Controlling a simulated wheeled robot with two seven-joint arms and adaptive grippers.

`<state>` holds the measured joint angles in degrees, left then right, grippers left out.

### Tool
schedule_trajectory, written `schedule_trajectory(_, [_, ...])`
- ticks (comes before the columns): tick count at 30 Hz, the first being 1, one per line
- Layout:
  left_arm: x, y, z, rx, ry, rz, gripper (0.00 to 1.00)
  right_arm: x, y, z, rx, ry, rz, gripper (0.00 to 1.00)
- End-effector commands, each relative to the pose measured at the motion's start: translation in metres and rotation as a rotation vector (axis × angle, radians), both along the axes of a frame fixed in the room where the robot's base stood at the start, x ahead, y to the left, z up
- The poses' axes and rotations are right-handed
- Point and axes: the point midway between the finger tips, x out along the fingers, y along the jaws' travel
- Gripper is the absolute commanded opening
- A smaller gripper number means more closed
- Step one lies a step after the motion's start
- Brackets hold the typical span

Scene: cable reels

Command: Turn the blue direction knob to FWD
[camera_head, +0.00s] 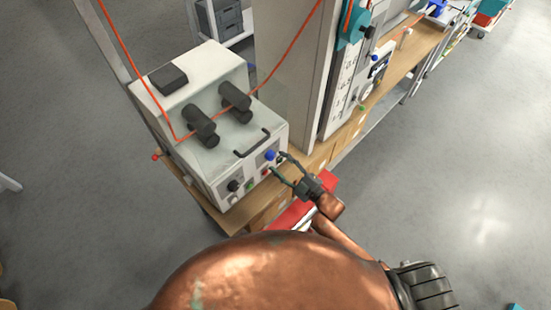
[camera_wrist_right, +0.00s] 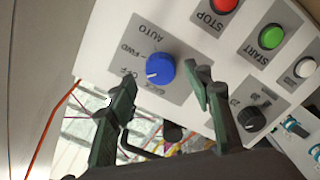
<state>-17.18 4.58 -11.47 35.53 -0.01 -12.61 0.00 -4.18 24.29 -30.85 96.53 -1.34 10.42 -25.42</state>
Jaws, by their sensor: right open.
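The blue direction knob (camera_head: 270,155) is on the front panel of the white cable machine (camera_head: 212,172). In the right wrist view the knob (camera_wrist_right: 160,71) is round, on a grey plate marked AUTO, FWD, OFF and BACK. Its small white mark appears to point towards OFF. My right gripper (camera_head: 277,162) is open in front of the panel at the knob. In the right wrist view my right gripper's fingers (camera_wrist_right: 164,80) stand apart on either side of the knob's lower part, with visible gaps; contact is not seen. My left gripper is not in view.
A red STOP button (camera_wrist_right: 224,4), a green START button (camera_wrist_right: 271,37), a white button (camera_wrist_right: 305,67) and a black knob (camera_wrist_right: 252,118) share the panel. A black handle (camera_head: 252,143) and an orange cable (camera_head: 262,84) are above. Open floor lies right.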

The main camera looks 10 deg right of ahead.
Motion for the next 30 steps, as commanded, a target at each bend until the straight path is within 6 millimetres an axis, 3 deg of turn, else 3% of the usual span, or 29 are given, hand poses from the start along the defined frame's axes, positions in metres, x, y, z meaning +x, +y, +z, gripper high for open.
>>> schedule_trajectory(6, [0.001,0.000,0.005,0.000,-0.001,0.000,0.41,0.020,0.014,0.001,0.002,0.001,0.001,0.47])
schedule_trajectory(17, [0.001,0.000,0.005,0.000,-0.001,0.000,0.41,0.024,0.016,-0.001,0.001,0.002,0.000,0.46])
schedule_trajectory(30, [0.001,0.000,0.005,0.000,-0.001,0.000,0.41,0.024,0.016,-0.001,0.000,0.002,0.000,0.16])
